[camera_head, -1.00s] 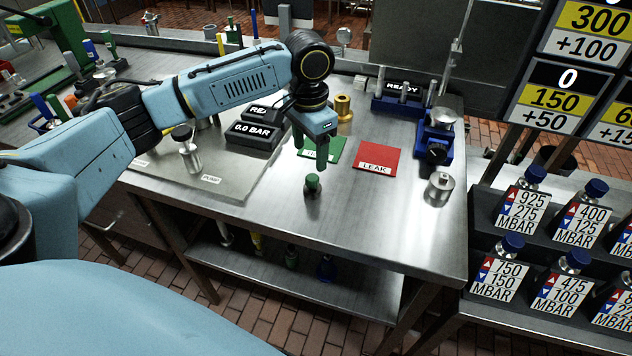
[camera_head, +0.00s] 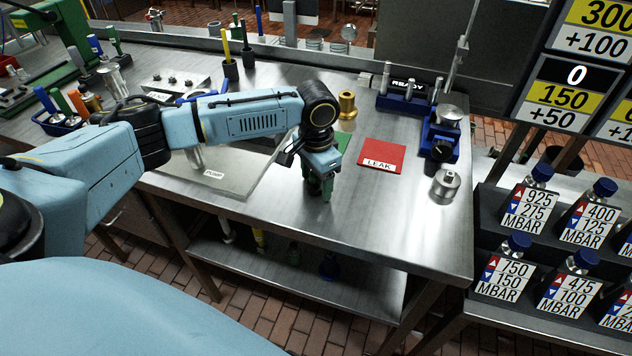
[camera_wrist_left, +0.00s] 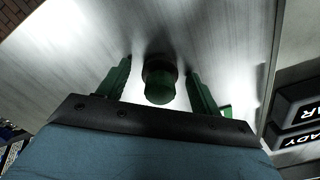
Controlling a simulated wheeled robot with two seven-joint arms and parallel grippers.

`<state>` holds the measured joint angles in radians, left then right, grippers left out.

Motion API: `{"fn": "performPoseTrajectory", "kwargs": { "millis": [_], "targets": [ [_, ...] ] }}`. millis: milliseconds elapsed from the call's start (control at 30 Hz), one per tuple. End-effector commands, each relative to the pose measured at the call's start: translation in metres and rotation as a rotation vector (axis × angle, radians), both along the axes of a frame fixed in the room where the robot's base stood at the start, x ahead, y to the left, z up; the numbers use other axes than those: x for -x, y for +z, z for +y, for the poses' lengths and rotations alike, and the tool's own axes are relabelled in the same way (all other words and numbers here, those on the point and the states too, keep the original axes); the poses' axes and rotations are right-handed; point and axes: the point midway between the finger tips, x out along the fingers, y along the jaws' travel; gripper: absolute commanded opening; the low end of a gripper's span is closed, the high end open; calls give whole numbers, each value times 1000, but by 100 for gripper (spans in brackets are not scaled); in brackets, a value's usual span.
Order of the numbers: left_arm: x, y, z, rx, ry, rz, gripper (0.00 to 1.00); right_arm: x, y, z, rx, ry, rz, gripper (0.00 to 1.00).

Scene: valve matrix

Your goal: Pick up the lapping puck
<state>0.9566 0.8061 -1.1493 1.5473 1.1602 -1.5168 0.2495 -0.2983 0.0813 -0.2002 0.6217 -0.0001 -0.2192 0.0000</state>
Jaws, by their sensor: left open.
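The lapping puck (camera_wrist_left: 160,82), a small piece with a green knob on a darker round base, stands on the steel bench top. In the left wrist view it sits between the two green fingers of my left gripper (camera_wrist_left: 160,62), with a gap on each side. In the head view my left gripper (camera_head: 321,188) points down at the bench near its front edge. Its fingers and wrist hide most or all of the puck there. The gripper is open and holds nothing. My right gripper is not in view.
A red LEAK mat (camera_head: 382,153) lies right of the gripper, and a green mat (camera_head: 342,141) is partly hidden behind it. A brass piece (camera_head: 347,104), a blue fixture (camera_head: 440,140) and a metal cylinder (camera_head: 446,184) stand farther off. The bench's front right is clear.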

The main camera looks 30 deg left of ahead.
Motion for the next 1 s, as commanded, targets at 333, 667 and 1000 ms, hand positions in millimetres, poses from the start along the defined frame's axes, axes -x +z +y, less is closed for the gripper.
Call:
{"fn": "performPoseTrajectory", "kwargs": {
  "millis": [333,667,1000],
  "targets": [
    [0,0,0,0,0,0,26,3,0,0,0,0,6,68],
    [0,2,0,1,0,-2,11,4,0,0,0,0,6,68],
    [-1,57,0,2,1,-5,11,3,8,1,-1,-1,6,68]
  ]
}}
